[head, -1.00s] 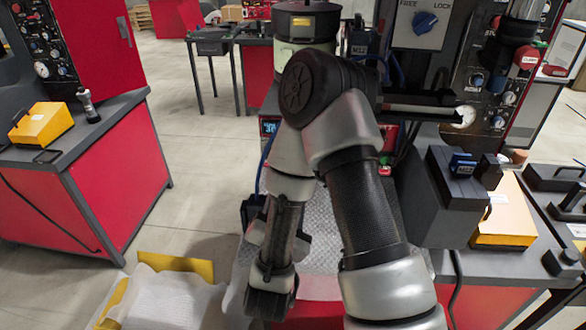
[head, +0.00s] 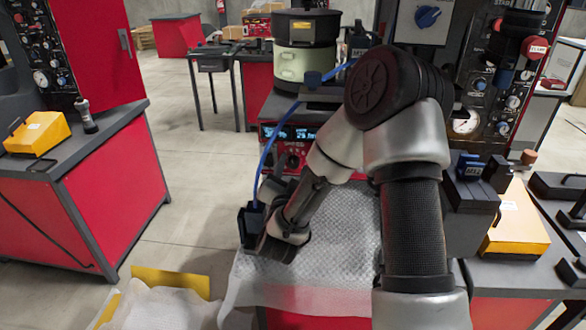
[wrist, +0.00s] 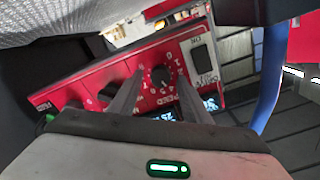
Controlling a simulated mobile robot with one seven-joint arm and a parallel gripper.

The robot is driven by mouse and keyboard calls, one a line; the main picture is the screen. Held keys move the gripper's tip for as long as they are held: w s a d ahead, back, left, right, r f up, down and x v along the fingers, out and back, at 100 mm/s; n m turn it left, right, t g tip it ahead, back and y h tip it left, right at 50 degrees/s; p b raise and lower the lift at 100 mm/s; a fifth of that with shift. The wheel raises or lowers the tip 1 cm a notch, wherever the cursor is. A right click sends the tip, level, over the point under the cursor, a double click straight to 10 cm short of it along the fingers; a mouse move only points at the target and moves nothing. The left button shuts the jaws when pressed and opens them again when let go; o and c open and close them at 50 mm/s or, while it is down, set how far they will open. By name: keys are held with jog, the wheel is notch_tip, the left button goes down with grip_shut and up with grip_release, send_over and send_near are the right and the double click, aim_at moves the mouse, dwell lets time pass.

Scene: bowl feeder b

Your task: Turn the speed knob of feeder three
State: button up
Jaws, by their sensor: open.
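The speed knob (wrist: 160,77) is a small black dial with a number scale around it, on a red control panel (wrist: 75,85) seen tilted and upside down in the wrist view. My gripper (wrist: 160,80) is open, with one finger on each side of the knob in the picture. I cannot tell whether the fingers touch it. In the head view the red controller (head: 290,150) with lit displays sits under a bowl feeder (head: 306,58) with a dark top and pale green body. My arm hides part of the controller and the fingertips there. No feeder number is readable.
A black switch (wrist: 202,55) is beside the knob, and lit displays (wrist: 163,115) are below it in the picture. A blue cable (wrist: 268,80) hangs at the right.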

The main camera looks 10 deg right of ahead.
jog(key=shift+w, duration=0.1)
jog(key=c, duration=1)
jog(key=shift+c, duration=0.2)
jog(key=shift+f+m+b, duration=0.15)
jog(key=shift+m+b, duration=0.15)
jog(key=shift+b, duration=0.2)
jog(key=shift+f+m+b, duration=0.1)
jog(key=shift+m+b, duration=0.8)
jog(key=shift+b, duration=0.2)
jog(key=m+b, duration=0.3)
jog(key=shift+m, duration=0.3)
jog(key=o, duration=1)
